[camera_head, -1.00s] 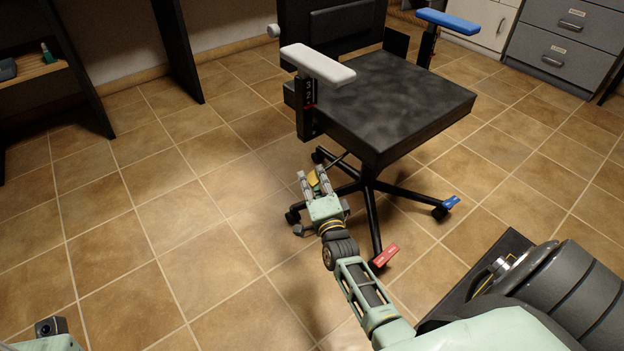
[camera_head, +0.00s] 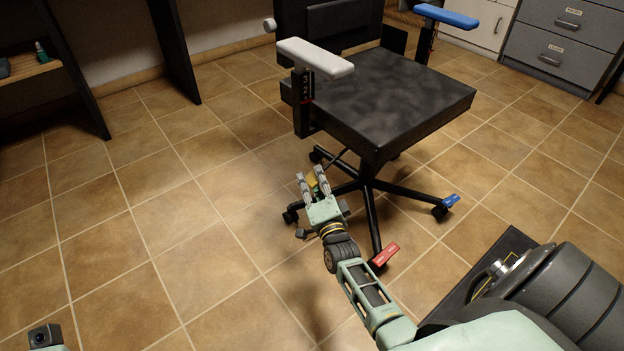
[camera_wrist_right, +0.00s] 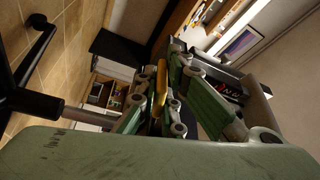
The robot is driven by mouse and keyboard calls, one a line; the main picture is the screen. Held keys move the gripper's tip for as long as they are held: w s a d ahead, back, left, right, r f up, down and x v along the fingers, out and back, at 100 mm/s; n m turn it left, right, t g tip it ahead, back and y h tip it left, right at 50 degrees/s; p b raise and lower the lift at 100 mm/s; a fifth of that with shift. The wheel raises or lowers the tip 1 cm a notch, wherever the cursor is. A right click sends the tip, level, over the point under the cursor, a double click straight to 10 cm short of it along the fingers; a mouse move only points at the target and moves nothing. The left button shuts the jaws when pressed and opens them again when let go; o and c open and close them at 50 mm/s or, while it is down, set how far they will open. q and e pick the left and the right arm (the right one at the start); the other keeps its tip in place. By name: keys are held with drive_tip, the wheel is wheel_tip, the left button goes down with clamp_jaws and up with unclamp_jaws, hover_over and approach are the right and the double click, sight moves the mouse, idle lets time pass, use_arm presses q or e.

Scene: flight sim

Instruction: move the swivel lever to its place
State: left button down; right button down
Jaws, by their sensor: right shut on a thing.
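The office chair (camera_head: 385,95) has a dark seat, a central column and a wheeled base. The swivel lever appears to be the yellow-tipped piece (camera_head: 313,184) low beside the chair's base, with a dark rod near it toward the column. My right gripper (camera_head: 311,175) is shut on this yellow piece, which also shows in the right wrist view (camera_wrist_right: 161,86) between the fingers. How the lever joins the chair is partly hidden. Of my left arm only a small part shows at the bottom left; its gripper is out of view.
A white armrest (camera_head: 316,57) and a blue armrest (camera_head: 446,16) flank the seat. A red pedal (camera_head: 385,254) and a blue pedal (camera_head: 450,201) sit on the base legs. Grey drawers (camera_head: 558,45) stand at the back right. The tiled floor at left is clear.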

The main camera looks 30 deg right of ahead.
drive_tip(key=shift+f, duration=0.2)
drive_tip(key=c, duration=2)
unclamp_jaws()
drive_tip(key=shift+o, duration=0.7)
drive_tip(key=v, duration=1.2)
